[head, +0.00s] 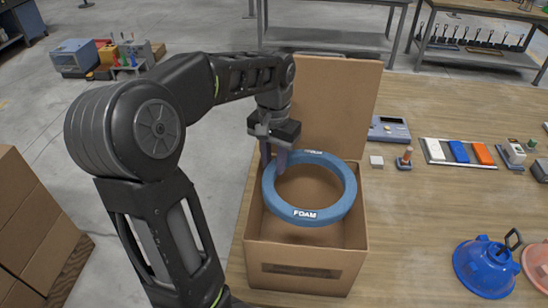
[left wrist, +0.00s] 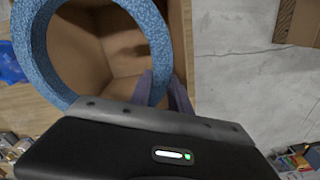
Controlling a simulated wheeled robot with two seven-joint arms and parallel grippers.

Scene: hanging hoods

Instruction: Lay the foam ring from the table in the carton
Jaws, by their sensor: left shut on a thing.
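The blue foam ring (head: 305,214), lettered FOAM, is held about level over the opening of the brown carton (head: 345,258). My left gripper (head: 275,160) is shut on the ring's left side, towards the back. In the left wrist view the ring (left wrist: 38,45) lies across the carton's inside, with the gripper fingers (left wrist: 163,95) at its edge. The carton stands open on the table with its back flap up. Whether the ring touches the carton's walls cannot be told. My right gripper is not in view.
The wooden table (head: 415,220) has free room right of the carton. A blue hood (head: 485,268) and a pink one (head: 540,265) lie at the front right. A grey device (head: 388,130) and a tray of blocks (head: 460,153) are farther back. Stacked cartons (head: 30,225) stand at left.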

